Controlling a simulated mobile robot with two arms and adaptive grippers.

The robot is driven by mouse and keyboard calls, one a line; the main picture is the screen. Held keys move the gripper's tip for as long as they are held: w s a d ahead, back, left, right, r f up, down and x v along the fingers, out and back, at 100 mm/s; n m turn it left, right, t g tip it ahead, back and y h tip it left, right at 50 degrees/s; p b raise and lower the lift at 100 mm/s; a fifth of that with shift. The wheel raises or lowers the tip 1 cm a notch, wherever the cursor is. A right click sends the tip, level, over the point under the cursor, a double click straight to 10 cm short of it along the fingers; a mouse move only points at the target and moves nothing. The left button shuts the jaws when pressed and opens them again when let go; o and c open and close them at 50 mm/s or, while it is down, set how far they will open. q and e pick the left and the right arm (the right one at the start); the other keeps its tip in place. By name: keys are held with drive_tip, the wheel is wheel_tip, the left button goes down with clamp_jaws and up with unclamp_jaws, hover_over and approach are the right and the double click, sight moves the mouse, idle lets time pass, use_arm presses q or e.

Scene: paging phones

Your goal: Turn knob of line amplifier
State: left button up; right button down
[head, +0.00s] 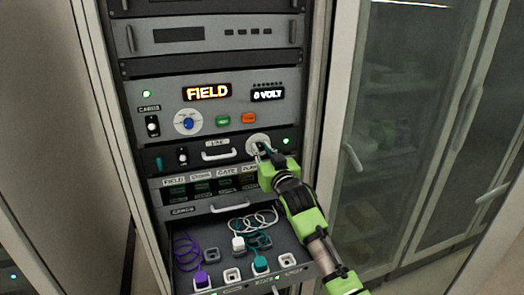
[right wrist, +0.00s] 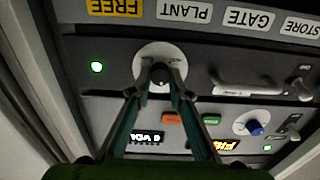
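The line amplifier (head: 188,165) is a dark rack panel with a small label, a handle and a green light. Its knob sits on a round white dial (head: 256,139) at the right end. My right gripper (head: 265,153) reaches the knob from the lower right and hides part of it. In the right wrist view, which is upside down, the dark knob (right wrist: 160,73) sits between the two fingertips of my right gripper (right wrist: 159,80), which appear closed onto its sides. The white dial (right wrist: 153,53) shows around it. My left gripper is not in view.
Above is a panel with an amber FIELD display (head: 207,92), a blue knob (head: 188,123) and green and orange buttons. Below, a pulled-out drawer (head: 211,268) holds coiled cords and plugs. Glass cabinet doors (head: 395,150) stand to the right.

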idle(0.4)
drive_tip(key=n+p, duration=0.1)
drive_tip(key=n, duration=0.4)
drive_tip(key=shift+n, duration=0.4)
drive_tip(key=n+p, duration=0.1)
drive_tip(key=n, duration=0.5)
drive_tip(key=n+p, duration=0.1)
drive_tip(key=n, duration=0.5)
drive_tip(key=shift+a+f+n+p, duration=0.1)
drive_tip(key=shift+n+p, duration=0.2)
drive_tip(key=shift+n, duration=0.1)
drive_tip(key=n+p, duration=0.1)
drive_tip(key=n, duration=0.4)
drive_tip(key=shift+f, duration=0.1)
drive_tip(key=shift+n, duration=0.3)
drive_tip(key=c, duration=1.9)
unclamp_jaws()
